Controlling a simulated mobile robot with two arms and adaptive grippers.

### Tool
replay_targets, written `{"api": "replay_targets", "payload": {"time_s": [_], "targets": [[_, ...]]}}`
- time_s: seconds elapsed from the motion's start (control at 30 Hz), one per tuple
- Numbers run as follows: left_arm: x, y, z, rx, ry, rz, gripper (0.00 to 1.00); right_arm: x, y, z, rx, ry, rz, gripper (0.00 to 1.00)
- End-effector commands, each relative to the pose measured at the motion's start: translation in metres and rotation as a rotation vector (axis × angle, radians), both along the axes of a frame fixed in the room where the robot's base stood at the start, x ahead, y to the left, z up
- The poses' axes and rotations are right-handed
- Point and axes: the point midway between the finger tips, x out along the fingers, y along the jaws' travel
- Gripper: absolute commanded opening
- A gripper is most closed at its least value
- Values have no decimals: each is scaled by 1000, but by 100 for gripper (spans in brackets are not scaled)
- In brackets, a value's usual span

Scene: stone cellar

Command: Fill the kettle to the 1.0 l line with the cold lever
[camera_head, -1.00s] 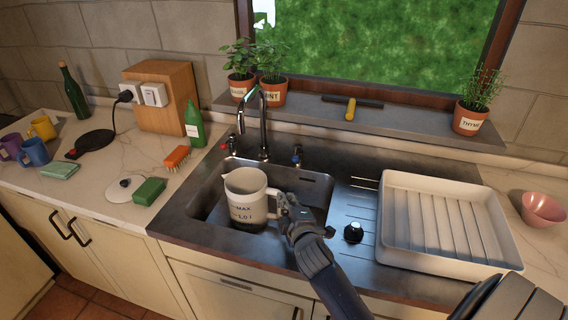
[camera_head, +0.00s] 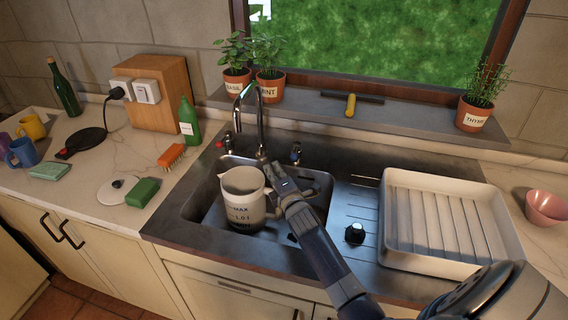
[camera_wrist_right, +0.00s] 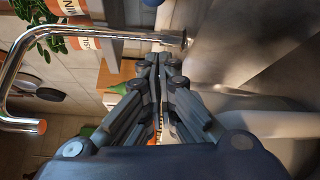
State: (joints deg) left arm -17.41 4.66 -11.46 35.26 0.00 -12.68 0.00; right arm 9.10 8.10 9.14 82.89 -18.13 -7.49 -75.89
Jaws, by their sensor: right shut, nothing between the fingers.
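The white kettle (camera_head: 238,209) stands upright in the sink below the tap (camera_head: 262,125), with dark MAX and litre marks on its side. I cannot see a water level in it. The blue cold lever (camera_head: 296,152) is right of the tap's foot, and the red lever (camera_head: 226,140) is left of it. My right gripper (camera_head: 274,170) is shut and empty, above and behind the kettle's handle, short of the blue lever. In the right wrist view the shut fingers (camera_wrist_right: 163,58) point toward the tap's foot, with its spout (camera_wrist_right: 75,33) to the left. My left gripper is out of view.
A white lid (camera_head: 117,189), green sponge (camera_head: 143,192) and orange brush (camera_head: 171,156) lie left of the sink. Potted herbs (camera_head: 270,88) stand on the sill.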

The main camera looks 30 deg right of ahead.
Motion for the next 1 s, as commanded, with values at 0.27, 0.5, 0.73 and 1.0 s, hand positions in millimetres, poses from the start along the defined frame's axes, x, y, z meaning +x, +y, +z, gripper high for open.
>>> {"api": "replay_targets", "payload": {"time_s": [0.27,0.5,0.73,1.0], "targets": [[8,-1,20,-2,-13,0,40,8,-24,7,-3,2,-1,0],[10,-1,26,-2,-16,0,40,-1,-37,7,-1,0,0,0],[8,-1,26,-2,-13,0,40,-2,-38,6,1,0,0,0],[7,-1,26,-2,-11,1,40,-3,-39,6,0,0,0,0]]}}
